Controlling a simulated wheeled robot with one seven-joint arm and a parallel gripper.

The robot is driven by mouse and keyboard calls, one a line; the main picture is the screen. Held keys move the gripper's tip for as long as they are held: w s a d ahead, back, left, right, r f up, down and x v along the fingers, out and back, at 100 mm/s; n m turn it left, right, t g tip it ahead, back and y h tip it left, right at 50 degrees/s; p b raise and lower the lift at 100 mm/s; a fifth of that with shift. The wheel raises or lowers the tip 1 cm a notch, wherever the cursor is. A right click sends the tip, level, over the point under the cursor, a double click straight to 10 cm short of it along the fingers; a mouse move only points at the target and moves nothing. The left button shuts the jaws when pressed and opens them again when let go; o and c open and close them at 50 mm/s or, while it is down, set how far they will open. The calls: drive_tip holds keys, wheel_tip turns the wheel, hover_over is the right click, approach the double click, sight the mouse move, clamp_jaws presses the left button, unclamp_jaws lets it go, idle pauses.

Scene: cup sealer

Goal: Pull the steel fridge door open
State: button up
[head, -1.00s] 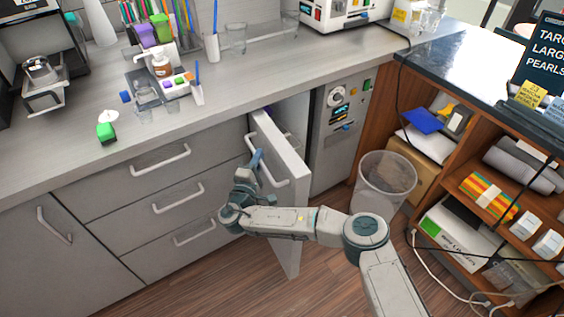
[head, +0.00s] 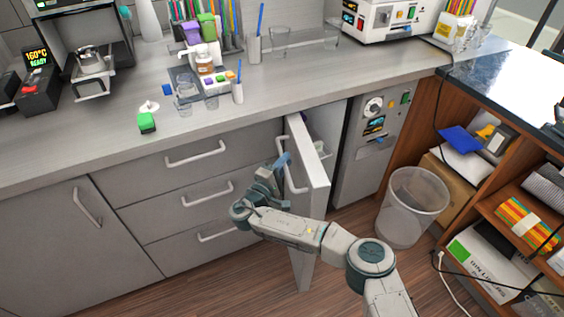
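The steel fridge door (head: 313,198) stands ajar below the counter, its free edge swung out toward me. Its hinge side is by the drawers, and part of the interior (head: 325,125) shows to its right. The curved handle (head: 291,184) is on the door's left, outer face. My gripper (head: 283,161) is at the upper part of this handle, with its bluish fingers against or around it. The fingers are small and partly hidden, so I cannot tell whether they are closed on the handle.
Drawers (head: 190,195) with bar handles lie left of the door. A grey panel unit (head: 370,140) and a clear bin (head: 412,205) stand to the right, beside a wooden shelf (head: 520,215). Wooden floor (head: 215,285) is free in front of the drawers.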

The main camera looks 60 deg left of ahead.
drive_tip(key=shift+o, duration=0.8)
drive_tip(key=shift+w, duration=0.1)
drive_tip(key=b+v, duration=0.1)
drive_tip(key=v, duration=1.3)
